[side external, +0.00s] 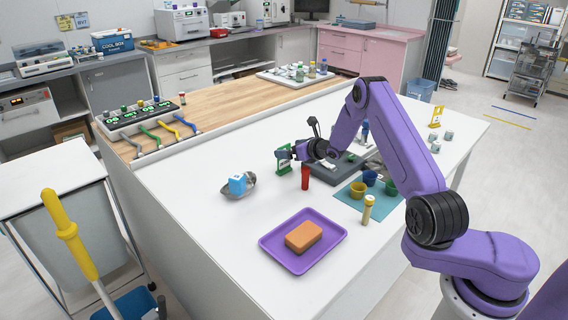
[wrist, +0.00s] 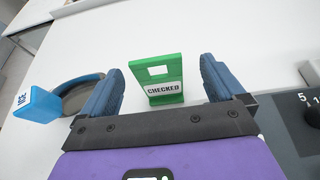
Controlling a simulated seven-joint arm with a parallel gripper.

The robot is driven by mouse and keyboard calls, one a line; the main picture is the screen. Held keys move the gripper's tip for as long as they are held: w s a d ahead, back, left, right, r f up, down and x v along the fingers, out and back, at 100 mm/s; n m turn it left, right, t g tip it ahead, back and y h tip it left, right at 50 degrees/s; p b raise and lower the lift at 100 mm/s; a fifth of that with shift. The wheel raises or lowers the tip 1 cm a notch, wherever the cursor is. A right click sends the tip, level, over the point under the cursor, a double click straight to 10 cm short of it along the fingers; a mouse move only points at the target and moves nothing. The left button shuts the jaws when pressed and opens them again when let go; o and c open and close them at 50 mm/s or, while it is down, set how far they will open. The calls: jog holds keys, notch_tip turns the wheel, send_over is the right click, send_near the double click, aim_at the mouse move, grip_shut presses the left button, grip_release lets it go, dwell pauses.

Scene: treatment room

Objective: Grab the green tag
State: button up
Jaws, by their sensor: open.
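The green tag (wrist: 162,84) stands upright on the white table. It has a slot near its top and a white label reading "CHECKED". In the wrist view it lies between the two blue fingers of my gripper (wrist: 162,86), with a gap to each finger. My gripper is open and empty. In the side view my gripper (side external: 287,154) is low over the table at the tag (side external: 284,167), and the fingers partly cover it.
A red cylinder (side external: 305,178) stands close to the tag, toward the camera. A blue block (side external: 237,184) sits in a grey dish to the left. A purple tray (side external: 270,241) holds an orange sponge (side external: 304,236). Cups stand on a teal mat (side external: 352,206). The table's front left is clear.

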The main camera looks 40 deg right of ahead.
jog(key=shift+a+x, duration=0.2)
jog(key=shift+x, duration=2.5)
jog(key=c, duration=1)
